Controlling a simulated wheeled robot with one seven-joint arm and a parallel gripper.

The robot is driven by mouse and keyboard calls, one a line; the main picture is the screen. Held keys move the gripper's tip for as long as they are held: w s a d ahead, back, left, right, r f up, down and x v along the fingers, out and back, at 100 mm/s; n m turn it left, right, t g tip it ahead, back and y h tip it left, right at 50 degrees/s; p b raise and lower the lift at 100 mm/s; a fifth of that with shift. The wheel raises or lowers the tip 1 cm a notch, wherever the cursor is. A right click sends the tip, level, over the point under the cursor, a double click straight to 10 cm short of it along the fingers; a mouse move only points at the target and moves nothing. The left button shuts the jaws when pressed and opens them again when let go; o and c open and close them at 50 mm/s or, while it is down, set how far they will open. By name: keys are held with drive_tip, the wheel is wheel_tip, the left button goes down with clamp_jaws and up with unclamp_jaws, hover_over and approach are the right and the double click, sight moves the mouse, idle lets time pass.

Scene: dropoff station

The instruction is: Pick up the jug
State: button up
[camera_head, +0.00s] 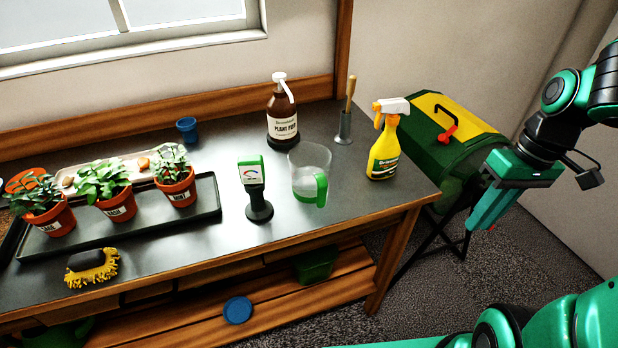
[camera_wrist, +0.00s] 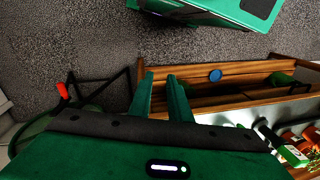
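My gripper (camera_head: 482,222) is well to the right of the jug, beyond the bench's right end, and points downward. In the wrist view my gripper (camera_wrist: 163,77) has its two green fingers apart with nothing between them. I cannot make out the jug for sure in the wrist view.
A green-faced meter (camera_head: 255,190) stands close left of the jug, the brown plant food bottle (camera_head: 283,115) behind it. A yellow spray bottle (camera_head: 384,148) stands near the bench's right edge. A metal holder (camera_head: 345,128) is behind. Potted plants (camera_head: 115,200) fill the left.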

drive_tip(key=w+a+f+n+y, duration=0.3)
drive_tip(key=w+a+n, duration=0.4)
drive_tip(key=a, duration=0.1)
drive_tip(key=n+g+y, duration=0.2)
drive_tip(key=n+y, duration=0.6)
drive_tip(key=n, duration=0.3)
approach(321, 205)
drive_tip(key=shift+d+r, duration=0.65)
drive_tip(key=shift+d, duration=0.2)
drive_tip(key=shift+w+a+r+n, duration=0.1)
drive_tip(key=shift+a+r+n, duration=0.1)
drive_tip(key=shift+n, duration=0.2)
drive_tip(key=shift+a+y, duration=0.3)
drive_tip(key=shift+a, duration=0.05)
drive_tip(key=x, duration=1)
drive_tip(key=shift+w+a, duration=0.1)
drive_tip(key=shift+a, duration=0.1)
drive_tip(key=shift+r, duration=0.1)
clamp_jaws()
